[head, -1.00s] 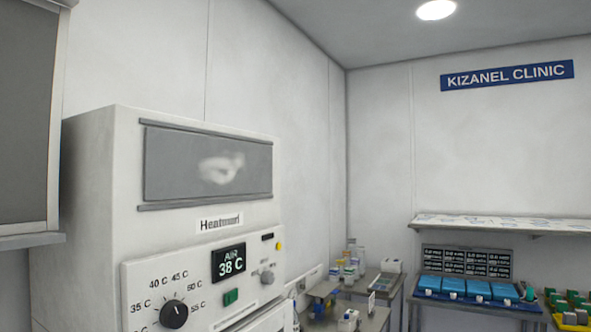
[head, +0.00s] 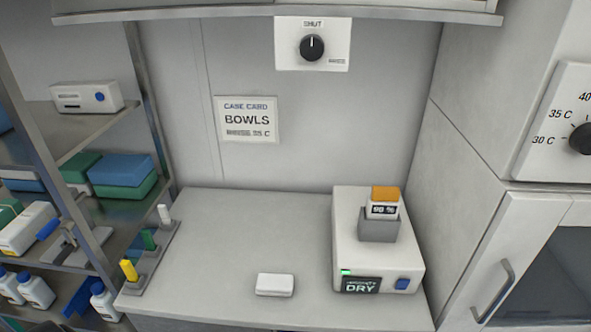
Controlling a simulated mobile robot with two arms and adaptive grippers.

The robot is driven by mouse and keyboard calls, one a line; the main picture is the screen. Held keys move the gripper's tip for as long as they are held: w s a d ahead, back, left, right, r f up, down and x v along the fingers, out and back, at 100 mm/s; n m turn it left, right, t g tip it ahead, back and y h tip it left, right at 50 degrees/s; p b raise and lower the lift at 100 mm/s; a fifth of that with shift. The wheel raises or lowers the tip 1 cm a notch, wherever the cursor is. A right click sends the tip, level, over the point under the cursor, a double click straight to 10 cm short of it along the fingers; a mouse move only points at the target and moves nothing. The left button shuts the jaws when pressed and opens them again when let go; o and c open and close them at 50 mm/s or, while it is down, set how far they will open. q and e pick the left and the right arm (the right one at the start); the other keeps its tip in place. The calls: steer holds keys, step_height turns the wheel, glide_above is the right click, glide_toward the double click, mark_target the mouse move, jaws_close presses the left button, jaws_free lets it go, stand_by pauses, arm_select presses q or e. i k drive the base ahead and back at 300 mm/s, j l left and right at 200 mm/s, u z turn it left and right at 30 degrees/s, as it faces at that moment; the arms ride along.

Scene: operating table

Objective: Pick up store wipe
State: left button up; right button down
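A small white rounded block (head: 275,285) lies flat near the front of the grey counter (head: 235,240). It may be the store wipe, but it bears no readable label. Nothing touches it. Neither of my grippers shows in the head view.
A white device marked DRY (head: 343,250) stands at the counter's right, with a grey holder (head: 378,226) on top. Shelves stand left, a cabinet (head: 540,255) right. A dial panel (head: 312,44) and BOWLS card (head: 247,119) hang behind.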

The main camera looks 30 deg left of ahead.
mark_target(272, 286)
steer(key=u, duration=1.1)
